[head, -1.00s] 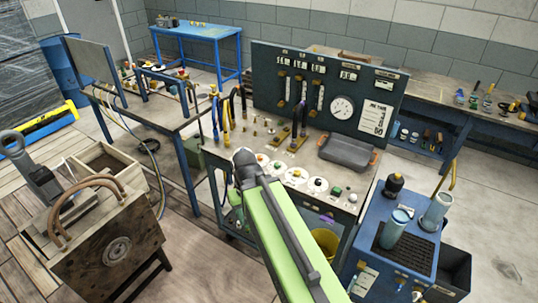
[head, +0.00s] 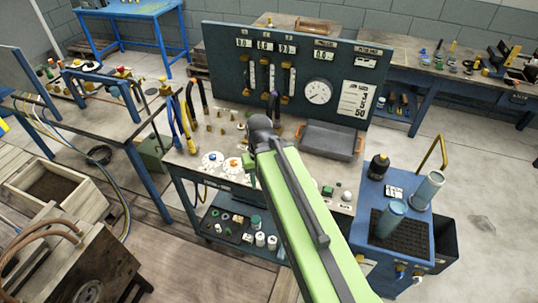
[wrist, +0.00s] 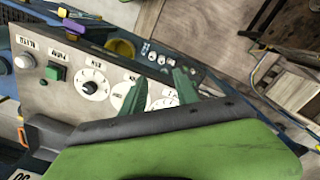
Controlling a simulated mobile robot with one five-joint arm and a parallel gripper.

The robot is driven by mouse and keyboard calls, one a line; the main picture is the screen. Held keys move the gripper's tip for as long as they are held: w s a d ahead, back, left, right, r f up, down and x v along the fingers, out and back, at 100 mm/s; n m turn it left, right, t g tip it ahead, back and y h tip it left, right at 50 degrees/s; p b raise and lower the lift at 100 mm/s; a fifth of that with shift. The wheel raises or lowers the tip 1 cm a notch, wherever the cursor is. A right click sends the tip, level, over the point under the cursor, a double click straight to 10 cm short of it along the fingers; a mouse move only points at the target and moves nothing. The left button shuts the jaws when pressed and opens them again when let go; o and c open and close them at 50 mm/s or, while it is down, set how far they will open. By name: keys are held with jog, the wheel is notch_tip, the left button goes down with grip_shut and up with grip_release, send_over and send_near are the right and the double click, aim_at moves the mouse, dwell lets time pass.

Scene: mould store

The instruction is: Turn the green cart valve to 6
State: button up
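The cart's control desk carries a row of round white dials. In the wrist view one dial (wrist: 92,87) has a black knob. A second dial (wrist: 122,89) is partly behind a finger, and a third dial (wrist: 163,102) shows between the fingers, its knob not clear. In the head view a dial with a blue knob (head: 213,157) and one with an orange knob (head: 233,163) show; my arm hides the others. I cannot make out a green valve knob or its setting. My gripper (wrist: 163,80) is open above the dials, its green fingers apart with nothing seen held.
A green button (head: 327,191) and white button (head: 347,196) sit right of the dials. Upright hoses (head: 186,115) stand left, a gauge panel (head: 225,75) behind, and a grey case (head: 330,138) on the desk. A blue cabinet (head: 375,215) with cylinders stands to the right.

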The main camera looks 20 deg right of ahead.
jog(key=shift+s+d+r, duration=0.2)
jog(key=shift+s+d, duration=0.05)
jog(key=shift+o, duration=1.1)
jog(key=shift+w+d, duration=0.15)
jog(key=shift+o, duration=0.5)
jog(key=w+r+n+p, duration=0.5)
jog(key=w+n, duration=0.4)
jog(key=n, duration=0.1)
jog(key=shift+d+r, duration=0.15)
jog(key=shift+d, duration=0.25)
jog(key=w+r+n+p, duration=0.3)
jog(key=w+n, duration=0.3)
jog(key=n, duration=0.4)
jog(key=f+b, duration=0.8)
jog(key=f, duration=0.1)
jog(key=f+b, duration=0.9)
jog(key=shift+d, duration=0.2)
jog(key=shift+r, duration=0.1)
